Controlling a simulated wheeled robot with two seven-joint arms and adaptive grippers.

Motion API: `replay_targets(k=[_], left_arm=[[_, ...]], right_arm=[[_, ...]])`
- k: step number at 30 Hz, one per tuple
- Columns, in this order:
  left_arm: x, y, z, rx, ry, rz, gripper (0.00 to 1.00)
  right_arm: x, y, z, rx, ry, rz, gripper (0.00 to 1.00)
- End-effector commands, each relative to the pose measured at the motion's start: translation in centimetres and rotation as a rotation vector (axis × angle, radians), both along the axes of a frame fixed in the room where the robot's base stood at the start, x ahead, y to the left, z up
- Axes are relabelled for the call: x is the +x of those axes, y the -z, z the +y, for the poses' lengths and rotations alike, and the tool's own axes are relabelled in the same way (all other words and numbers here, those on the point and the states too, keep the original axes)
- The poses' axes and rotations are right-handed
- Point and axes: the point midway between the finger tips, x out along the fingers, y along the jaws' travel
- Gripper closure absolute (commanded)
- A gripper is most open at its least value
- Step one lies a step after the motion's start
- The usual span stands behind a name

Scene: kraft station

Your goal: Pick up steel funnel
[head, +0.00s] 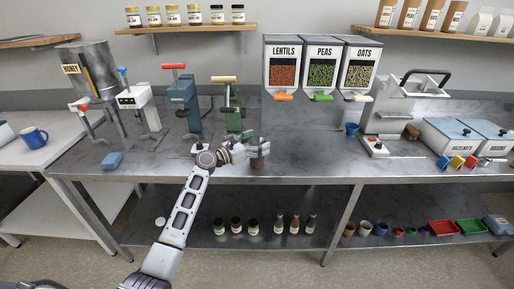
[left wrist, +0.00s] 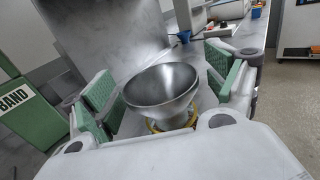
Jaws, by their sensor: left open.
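The steel funnel (left wrist: 160,84) shows in the left wrist view as a wide grey metal bowl, mouth toward the camera. A yellow ring (left wrist: 168,121) shows around its lower part. My left gripper (left wrist: 163,92) is open, with green-padded fingers on both sides of the funnel and gaps between pads and rim. In the head view my left gripper (head: 243,153) is low over the front of the steel bench, and it partly hides the funnel there. A small brown object (head: 257,163) shows just below the fingers. My right gripper is not in view.
A green bench press (head: 235,115) and a blue one (head: 184,100) stand behind and left of the gripper. Lentils, peas and oats dispensers (head: 322,68) hang on the wall behind. The bench (head: 305,150) is clear right of the gripper. A blue cup (head: 351,129) stands farther right.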

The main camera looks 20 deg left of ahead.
Motion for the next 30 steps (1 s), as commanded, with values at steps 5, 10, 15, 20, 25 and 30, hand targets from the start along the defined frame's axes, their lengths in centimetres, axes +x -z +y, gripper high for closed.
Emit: replay_targets(k=[5, 10, 15, 20, 25, 30], left_arm=[[-0.02, 0.01, 0.0, 0.0, 0.0, 0.0, 0.13], [-0.02, 0.01, 0.02, 0.0, 0.0, 0.0, 0.13], [-0.03, 0.01, 0.02, 0.0, 0.0, 0.0, 0.35], [-0.03, 0.01, 0.02, 0.0, 0.0, 0.0, 0.55], [-0.03, -0.02, 0.03, 0.0, 0.0, 0.0, 0.64], [-0.03, -0.12, 0.03, 0.001, 0.0, -0.001, 0.64]], right_arm=[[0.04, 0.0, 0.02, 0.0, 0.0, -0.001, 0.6], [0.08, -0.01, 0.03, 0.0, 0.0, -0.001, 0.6], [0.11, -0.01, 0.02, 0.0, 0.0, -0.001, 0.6], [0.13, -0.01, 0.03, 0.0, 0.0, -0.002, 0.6], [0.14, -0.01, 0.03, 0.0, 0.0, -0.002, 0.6], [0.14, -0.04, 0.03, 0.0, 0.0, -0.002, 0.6]])
